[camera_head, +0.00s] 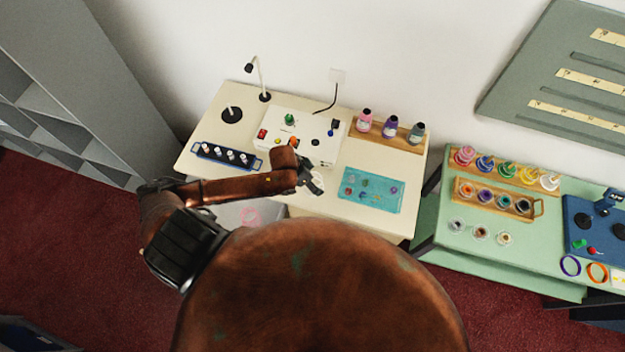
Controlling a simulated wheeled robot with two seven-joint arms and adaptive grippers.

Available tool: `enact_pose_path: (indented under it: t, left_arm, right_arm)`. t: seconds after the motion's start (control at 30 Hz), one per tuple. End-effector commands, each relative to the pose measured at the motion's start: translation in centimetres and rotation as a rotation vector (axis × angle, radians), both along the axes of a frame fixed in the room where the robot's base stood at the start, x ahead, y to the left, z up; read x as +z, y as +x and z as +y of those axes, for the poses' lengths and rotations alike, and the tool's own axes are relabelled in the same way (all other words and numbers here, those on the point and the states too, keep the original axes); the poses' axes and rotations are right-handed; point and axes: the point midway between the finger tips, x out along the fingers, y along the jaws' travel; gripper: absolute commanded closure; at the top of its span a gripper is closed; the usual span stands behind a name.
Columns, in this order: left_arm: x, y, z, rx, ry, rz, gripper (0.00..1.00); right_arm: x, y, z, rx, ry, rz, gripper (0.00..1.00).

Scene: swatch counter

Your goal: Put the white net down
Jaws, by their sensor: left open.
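My left gripper (314,186) is open above the front middle of the cream counter (305,202). A small pale piece (318,178) shows right beside its fingertips. It is too small to tell whether this is the white net, or whether it touches the fingers or lies on the counter. I cannot make out a white net for sure anywhere else. My arm hides part of the counter's front left. My right gripper is not in view.
A white panel (262,146) with knobs, a dark rack of vials (227,155), a teal mat (371,190) and a wooden bottle rack (388,136) stand on the counter. A lamp (257,75) stands at the back. A green table (480,258) with jars is at right.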

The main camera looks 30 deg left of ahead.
Motion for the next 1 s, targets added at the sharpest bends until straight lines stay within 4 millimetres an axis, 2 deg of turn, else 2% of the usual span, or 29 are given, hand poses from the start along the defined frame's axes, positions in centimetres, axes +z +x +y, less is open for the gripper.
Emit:
enact_pose_path:
  t: [0.13,0.23,0.5,0.7,1.0]
  left_arm:
    - [0.6,-0.1,0.1,-0.001,0.001,-0.002,0.32]
    - [1.7,-0.5,0.4,-0.001,0.001,-0.002,0.32]
    - [6.9,-2.4,1.5,-0.002,0.002,-0.002,0.32]
    - [10.0,-3.4,2.2,-0.001,0.001,-0.002,0.32]
    - [11.3,-3.9,2.4,0.001,0.000,0.001,0.32]
  right_arm:
    - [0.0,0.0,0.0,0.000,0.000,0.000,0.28]
    - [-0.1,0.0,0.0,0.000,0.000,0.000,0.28]
    - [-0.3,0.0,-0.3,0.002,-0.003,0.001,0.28]
    - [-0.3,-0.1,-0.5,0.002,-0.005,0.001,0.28]
    - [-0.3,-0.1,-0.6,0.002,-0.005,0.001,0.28]
